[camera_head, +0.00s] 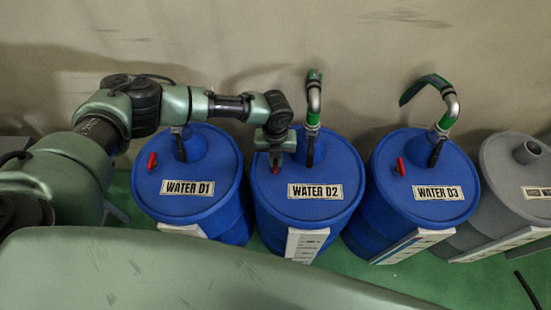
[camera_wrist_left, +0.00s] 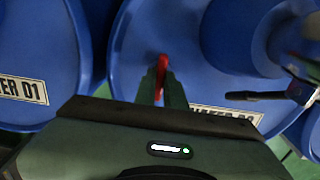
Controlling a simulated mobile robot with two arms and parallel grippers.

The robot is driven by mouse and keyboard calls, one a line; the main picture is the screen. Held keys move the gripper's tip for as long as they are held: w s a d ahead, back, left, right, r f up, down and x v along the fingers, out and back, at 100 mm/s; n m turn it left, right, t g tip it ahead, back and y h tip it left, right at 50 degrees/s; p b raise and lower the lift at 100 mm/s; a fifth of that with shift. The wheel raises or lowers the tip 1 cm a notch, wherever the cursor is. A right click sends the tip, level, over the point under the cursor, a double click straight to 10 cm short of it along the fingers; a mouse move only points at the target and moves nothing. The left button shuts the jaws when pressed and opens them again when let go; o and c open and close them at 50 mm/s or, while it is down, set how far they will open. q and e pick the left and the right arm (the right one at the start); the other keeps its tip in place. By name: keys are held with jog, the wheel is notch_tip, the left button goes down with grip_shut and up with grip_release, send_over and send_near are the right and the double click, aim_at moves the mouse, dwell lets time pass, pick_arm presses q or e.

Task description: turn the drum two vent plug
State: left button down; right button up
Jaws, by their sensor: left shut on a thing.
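Drum two (camera_head: 318,215) is a blue drum labelled WATER D2, between two other blue drums. Its vent plug (camera_head: 276,170) is small and red, on the left part of the lid; most of it is hidden by my gripper in the head view. My left gripper (camera_head: 275,160) reaches down over it from behind and is shut on it. In the left wrist view the red vent plug (camera_wrist_left: 161,66) stands between the two fingers (camera_wrist_left: 161,88) of that gripper. My right gripper is in neither view.
Blue drum WATER D1 (camera_head: 190,206) stands to the left and WATER D3 (camera_head: 428,212) to the right, each with a red plug. A grey drum (camera_head: 515,170) is at far right. A hose with a metal elbow (camera_head: 313,98) rises behind drum two's label.

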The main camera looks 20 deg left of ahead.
pick_arm(q)
jog(key=shift+r+n+p, duration=0.1)
jog(key=shift+n+p, duration=0.25)
jog(key=shift+n, duration=0.35)
jog(key=n+p, duration=0.2)
jog(key=n, duration=0.2)
jog(key=n+p, duration=0.3)
jog(key=n, duration=0.3)
jog(key=n+p, duration=0.2)
jog(key=n, duration=0.4)
jog(key=shift+n+p, duration=0.35)
jog(key=shift+n, duration=0.05)
jog(key=n+p, duration=0.2)
jog(key=n, duration=0.3)
jog(key=shift+w+n, duration=0.1)
jog(key=shift+n, duration=0.3)
jog(key=c, duration=1.5)
grip_release()
